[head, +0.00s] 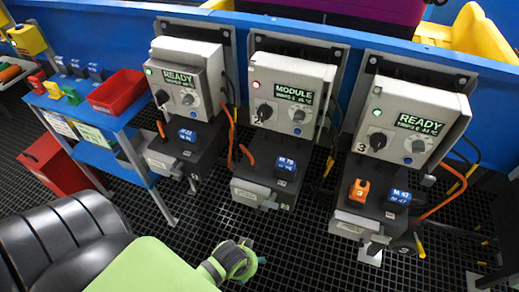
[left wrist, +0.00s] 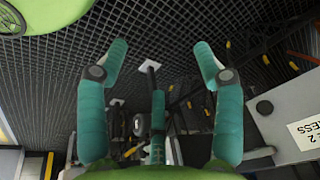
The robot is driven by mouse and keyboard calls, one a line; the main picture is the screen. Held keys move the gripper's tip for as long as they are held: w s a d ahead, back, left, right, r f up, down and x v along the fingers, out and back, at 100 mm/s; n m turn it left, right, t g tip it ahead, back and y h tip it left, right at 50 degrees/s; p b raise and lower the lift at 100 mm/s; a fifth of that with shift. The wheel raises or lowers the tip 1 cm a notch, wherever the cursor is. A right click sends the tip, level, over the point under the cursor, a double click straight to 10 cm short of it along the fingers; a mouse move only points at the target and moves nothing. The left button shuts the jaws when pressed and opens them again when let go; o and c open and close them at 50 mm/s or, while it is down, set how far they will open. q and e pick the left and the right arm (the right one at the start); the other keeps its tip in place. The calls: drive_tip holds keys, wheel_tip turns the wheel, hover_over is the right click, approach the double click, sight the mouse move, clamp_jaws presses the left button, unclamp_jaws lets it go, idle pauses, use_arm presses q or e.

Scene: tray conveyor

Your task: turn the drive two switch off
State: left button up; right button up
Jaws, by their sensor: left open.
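The middle drive unit (head: 318,75) has a grey front, a display reading MODULE and a red-orange lamp. Its black rotary switch (head: 264,112) sits at the lower left of that front, beside a round grey-blue dial. The exact setting of the switch is too small to read. My left gripper (head: 246,260) is low in front of the middle unit, over the dark grid floor and well apart from the switch. In the left wrist view its teal fingers (left wrist: 157,62) are spread with nothing between them. My right gripper is not in view.
Similar units stand left (head: 214,62) and right (head: 455,104), displays reading READY with green lamps. Dark pedestals with blue blocks and orange cables sit below. A blue table with a red bin (head: 118,92) stands at left. A labelled grey box (left wrist: 290,112) is close right of the left gripper.

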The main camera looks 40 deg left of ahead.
use_arm(q)
drive_tip(key=w+a+r+t+y, duration=0.1)
drive_tip(key=w+a+r+t, duration=0.1)
drive_tip(key=w+r, duration=0.35)
drive_tip(key=m+t+y+b, duration=0.2)
drive_tip(key=m+t+y, duration=0.1)
drive_tip(key=m+t, duration=0.95)
approach(262, 118)
drive_tip(key=d+x, duration=0.1)
drive_tip(key=x, duration=0.5)
drive_tip(key=a+x, duration=0.1)
drive_tip(key=x, duration=0.2)
drive_tip(key=shift+w+a+r+p, duration=0.1)
drive_tip(key=shift+w+p, duration=0.1)
drive_tip(key=shift+p, duration=0.2)
drive_tip(key=shift+w+a, duration=0.15)
drive_tip(key=shift+w, duration=0.55)
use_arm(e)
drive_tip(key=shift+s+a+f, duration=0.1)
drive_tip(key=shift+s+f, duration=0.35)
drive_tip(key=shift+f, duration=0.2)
use_arm(q)
drive_tip(key=c, duration=1.1)
